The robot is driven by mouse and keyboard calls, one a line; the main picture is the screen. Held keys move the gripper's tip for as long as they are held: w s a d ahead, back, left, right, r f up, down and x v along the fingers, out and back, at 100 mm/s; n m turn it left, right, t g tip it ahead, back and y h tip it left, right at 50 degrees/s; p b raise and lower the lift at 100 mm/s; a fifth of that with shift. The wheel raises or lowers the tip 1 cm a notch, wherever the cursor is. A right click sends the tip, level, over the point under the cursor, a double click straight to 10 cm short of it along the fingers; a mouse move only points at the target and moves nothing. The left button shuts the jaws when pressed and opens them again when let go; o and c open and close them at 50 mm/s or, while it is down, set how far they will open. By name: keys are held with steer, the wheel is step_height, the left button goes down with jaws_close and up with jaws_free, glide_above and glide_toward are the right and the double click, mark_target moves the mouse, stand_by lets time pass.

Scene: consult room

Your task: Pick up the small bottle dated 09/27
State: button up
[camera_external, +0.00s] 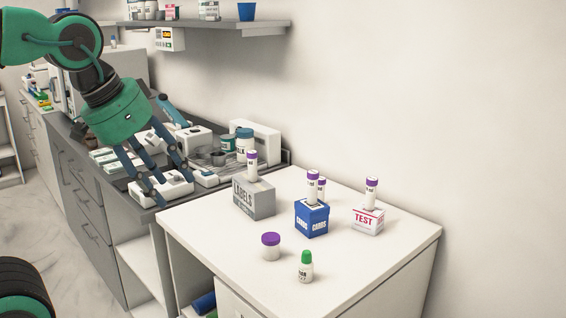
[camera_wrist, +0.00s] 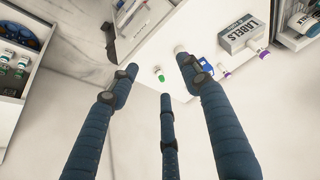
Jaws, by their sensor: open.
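A small white bottle with a green cap (camera_external: 306,267) stands upright near the front of the white table. A wider white jar with a purple cap (camera_external: 271,246) stands behind it to the left. The bottle's green cap also shows in the wrist view (camera_wrist: 160,77), between my spread fingers. Several slim white tubes with purple caps stand on small boxes, one on the grey box (camera_external: 252,165) and one on the white box (camera_external: 371,192). I cannot read a date on any of them. My gripper (camera_external: 165,187) is open and empty, above and left of the table, apart from all these containers.
On the table stand a grey LABELS box (camera_external: 253,199), a blue CARDS box (camera_external: 312,218) and a white TEST box (camera_external: 367,220). A cluttered grey counter (camera_external: 141,214) adjoins at the left. A wall shelf (camera_external: 245,25) hangs behind. The table's front left is clear.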

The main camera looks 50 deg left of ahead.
steer(key=w+d+r+g+p, duration=0.1)
steer(key=w+d+r+p, duration=0.15)
steer(key=w, duration=0.45)
steer(key=m+g+p, duration=0.3)
steer(key=g+p, duration=0.1)
steer(key=p, duration=0.6)
glide_above(307, 251)
step_height(307, 251, down, 14)
steer(key=shift+f, duration=0.15)
steer(key=shift+f+b, duration=0.75)
steer(key=shift+f, duration=3.55)
